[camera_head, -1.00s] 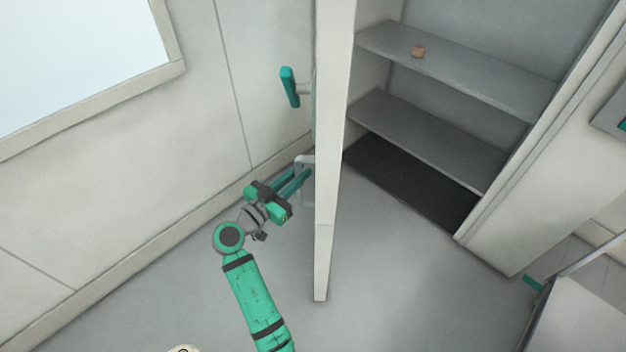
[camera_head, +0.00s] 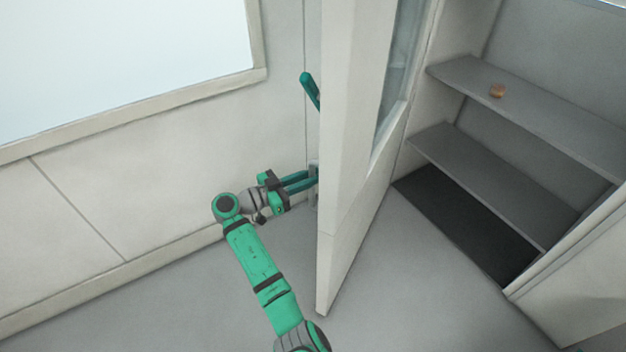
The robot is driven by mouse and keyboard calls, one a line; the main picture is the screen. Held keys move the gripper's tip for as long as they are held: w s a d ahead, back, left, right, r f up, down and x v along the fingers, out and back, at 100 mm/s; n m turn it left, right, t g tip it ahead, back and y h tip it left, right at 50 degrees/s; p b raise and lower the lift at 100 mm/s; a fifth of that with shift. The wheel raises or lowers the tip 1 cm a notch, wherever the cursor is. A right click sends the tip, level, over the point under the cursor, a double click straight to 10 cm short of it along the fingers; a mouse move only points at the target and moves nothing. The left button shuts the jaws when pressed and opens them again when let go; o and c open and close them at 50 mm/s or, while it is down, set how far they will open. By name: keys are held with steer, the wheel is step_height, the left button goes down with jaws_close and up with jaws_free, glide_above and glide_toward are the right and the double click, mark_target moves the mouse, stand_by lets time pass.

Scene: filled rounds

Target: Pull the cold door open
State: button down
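The cold door (camera_head: 345,200) is a tall pale door with a glass pane in it, standing swung open to the left of the shelved cabinet. My gripper (camera_head: 314,178) is at the door's left side, with its two green fingers reaching to a grey handle (camera_head: 313,192). The fingertips and most of the handle are partly hidden behind the door edge, so I cannot tell whether the fingers are closed on it. A green lever (camera_head: 310,90) sticks out from the door's left side higher up.
The open cabinet shows two grey shelves (camera_head: 500,190) and a dark floor panel (camera_head: 465,230). A pale wall (camera_head: 130,190) with a large window stands close on the left. The grey floor (camera_head: 420,310) in front is clear.

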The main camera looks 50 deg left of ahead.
steer(key=shift+d+f, duration=0.1)
steer(key=shift+f, duration=0.05)
steer(key=c, duration=1.7)
jaws_free()
steer(key=shift+w, duration=0.1)
steer(key=v, duration=1)
steer(key=shift+s, duration=0.35)
